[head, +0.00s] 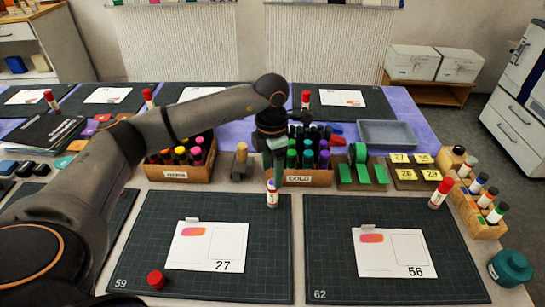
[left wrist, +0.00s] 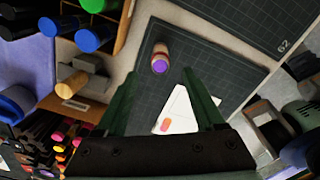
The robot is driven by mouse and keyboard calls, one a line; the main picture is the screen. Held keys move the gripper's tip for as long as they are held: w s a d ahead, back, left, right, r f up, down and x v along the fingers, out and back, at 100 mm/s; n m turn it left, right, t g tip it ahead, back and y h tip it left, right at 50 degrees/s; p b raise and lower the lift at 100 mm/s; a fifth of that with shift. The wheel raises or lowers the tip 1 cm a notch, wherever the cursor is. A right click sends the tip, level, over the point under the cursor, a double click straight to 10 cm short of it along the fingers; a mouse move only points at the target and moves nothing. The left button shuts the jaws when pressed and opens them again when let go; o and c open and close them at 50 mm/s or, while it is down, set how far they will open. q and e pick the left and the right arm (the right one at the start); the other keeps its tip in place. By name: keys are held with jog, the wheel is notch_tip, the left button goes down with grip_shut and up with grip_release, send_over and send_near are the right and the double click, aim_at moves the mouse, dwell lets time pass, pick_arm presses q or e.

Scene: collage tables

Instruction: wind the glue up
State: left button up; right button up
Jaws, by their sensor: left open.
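The glue stick (head: 272,199) stands upright and uncapped at the top right of the mat marked 59 (head: 150,235), its purple glue showing at the top. Its red cap (head: 156,279) lies apart near that mat's front edge. My left gripper (head: 278,180) is open, pointing down just above and beside the glue stick, and partly covers it in the head view. In the left wrist view the glue stick (left wrist: 160,58) shows beyond the open fingertips (left wrist: 160,85), with nothing between the fingers. My right gripper is not in view.
A white card marked 27 (head: 210,247) lies on the mat. Behind stand a wooden box of markers (head: 175,174) and a box labelled COLD (head: 299,178). Another capped glue stick (head: 441,192) stands at the right, near a teal jar (head: 510,268). The mat marked 62 (head: 330,270) holds card 56.

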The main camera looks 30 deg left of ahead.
aim_at(272, 190)
pick_arm(q)
notch_tip(272, 190, down, 8)
dwell(0.4)
grip_shut()
dwell(1.0)
